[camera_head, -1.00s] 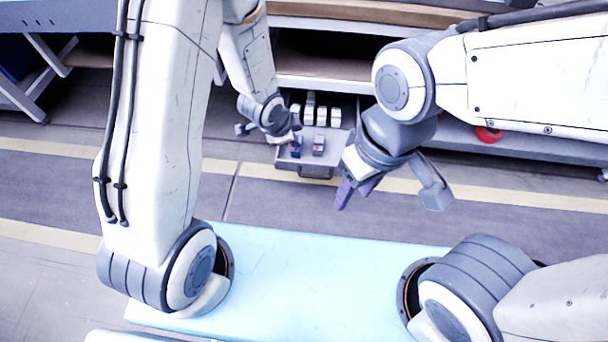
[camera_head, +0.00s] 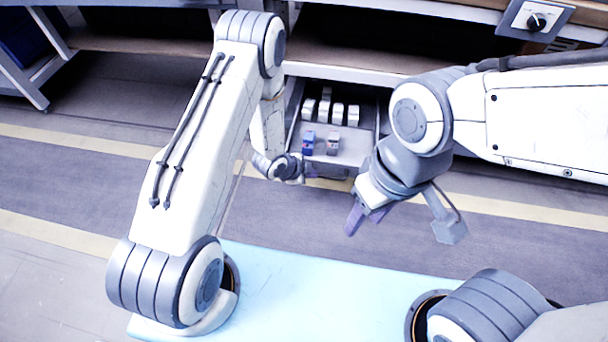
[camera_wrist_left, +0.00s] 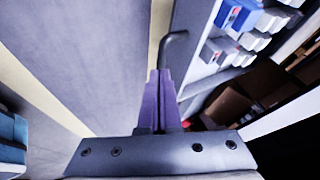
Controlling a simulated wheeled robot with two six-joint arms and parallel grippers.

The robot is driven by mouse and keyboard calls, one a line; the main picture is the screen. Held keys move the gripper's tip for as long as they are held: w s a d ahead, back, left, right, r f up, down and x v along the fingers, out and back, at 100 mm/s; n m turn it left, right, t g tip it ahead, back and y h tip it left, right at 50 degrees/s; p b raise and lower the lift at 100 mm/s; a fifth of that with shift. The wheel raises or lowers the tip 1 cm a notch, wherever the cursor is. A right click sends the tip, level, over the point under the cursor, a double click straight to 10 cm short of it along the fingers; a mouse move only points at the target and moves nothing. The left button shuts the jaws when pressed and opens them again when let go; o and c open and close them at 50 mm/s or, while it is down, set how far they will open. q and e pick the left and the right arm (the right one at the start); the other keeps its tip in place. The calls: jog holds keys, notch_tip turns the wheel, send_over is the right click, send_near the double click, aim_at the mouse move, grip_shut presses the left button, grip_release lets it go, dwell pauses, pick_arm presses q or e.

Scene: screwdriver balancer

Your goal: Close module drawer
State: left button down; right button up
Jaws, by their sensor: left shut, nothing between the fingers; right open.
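The module drawer (camera_head: 352,152) is grey and stands pulled out below the workbench. It holds a blue module (camera_head: 308,143), a grey module (camera_head: 333,143) and several pale ones behind them. In the left wrist view the drawer (camera_wrist_left: 190,88) shows at the upper right, with its dark handle (camera_wrist_left: 174,45) on the front face. My left gripper (camera_head: 303,172) is at the drawer's front left corner. Its purple fingers (camera_wrist_left: 158,100) are shut and empty, with the tips near the drawer front; contact cannot be told. My right gripper (camera_head: 367,218) is open and empty, in front and to the right of the drawer.
The workbench (camera_head: 400,77) runs across the back, with a black knob panel (camera_head: 535,20) at the upper right. A dark floor with yellow stripes (camera_head: 90,143) lies before the drawer. A light blue surface (camera_head: 300,285) is nearest me.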

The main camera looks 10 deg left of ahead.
aim_at(323, 166)
pick_arm(q)
jog(key=w, duration=0.1)
jog(key=w+f+b, duration=0.1)
jog(key=w, duration=0.2)
jog(key=shift+w+d+f, duration=0.15)
jog(key=shift+d+f, duration=0.05)
jog(key=shift+d, duration=0.15)
jog(key=shift+w+b, duration=0.3)
pick_arm(e)
notch_tip(323, 166, down, 2)
jog(key=shift+f, duration=0.15)
